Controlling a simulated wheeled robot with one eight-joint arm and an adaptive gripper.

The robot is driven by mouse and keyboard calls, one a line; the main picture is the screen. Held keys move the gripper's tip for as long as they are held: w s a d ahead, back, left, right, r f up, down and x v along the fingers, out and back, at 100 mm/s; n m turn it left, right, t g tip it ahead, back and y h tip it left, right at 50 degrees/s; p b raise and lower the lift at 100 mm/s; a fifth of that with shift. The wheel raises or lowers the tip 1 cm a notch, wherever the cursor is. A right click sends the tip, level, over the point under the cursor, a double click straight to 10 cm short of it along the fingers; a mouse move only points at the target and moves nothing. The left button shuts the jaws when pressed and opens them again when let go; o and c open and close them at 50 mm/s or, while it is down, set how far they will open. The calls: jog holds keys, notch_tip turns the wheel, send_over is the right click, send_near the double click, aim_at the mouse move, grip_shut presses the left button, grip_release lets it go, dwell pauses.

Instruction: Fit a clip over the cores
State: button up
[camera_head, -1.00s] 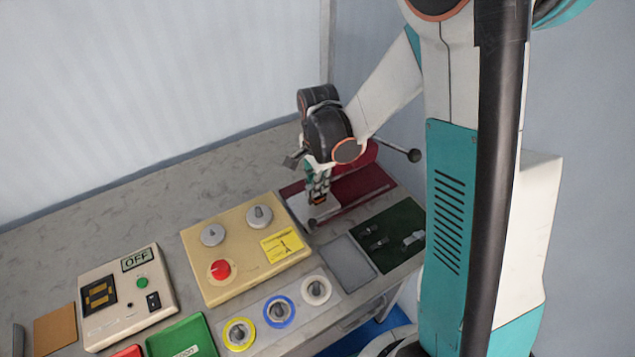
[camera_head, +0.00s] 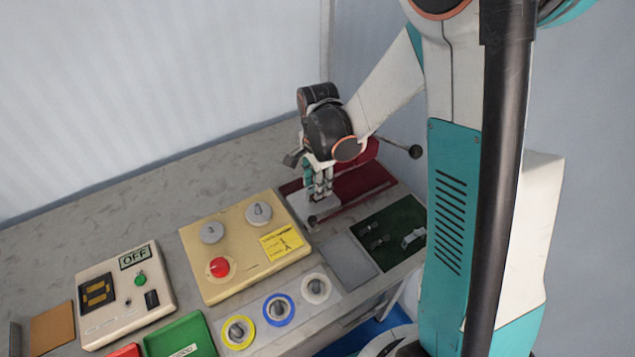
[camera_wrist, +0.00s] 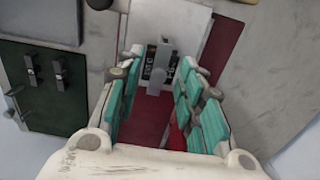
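A grey clip (camera_wrist: 161,72) stands against a dark block of cores (camera_wrist: 148,63) on a white plate (camera_wrist: 172,20) in the wrist view. I cannot tell whether it is fully seated over the cores. My gripper (camera_wrist: 167,62) is open, with a teal finger on each side of the clip and visible gaps. In the head view my gripper (camera_head: 320,192) points down over the dark red fixture (camera_head: 365,187), and its fingers hide the cores and clip. A green mat (camera_head: 388,225) holds two small dark pieces and a pale grey clip-like piece (camera_head: 413,238).
The cream winder box (camera_head: 235,285) with two grey knobs and a red button is left of the fixture. A black-knobbed lever (camera_head: 415,152) sticks out at the fixture's right. A grey pad (camera_head: 350,260) lies beside the mat. The table behind is clear.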

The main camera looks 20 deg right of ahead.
notch_tip(320, 180, up, 12)
jog(key=shift+f, duration=0.2)
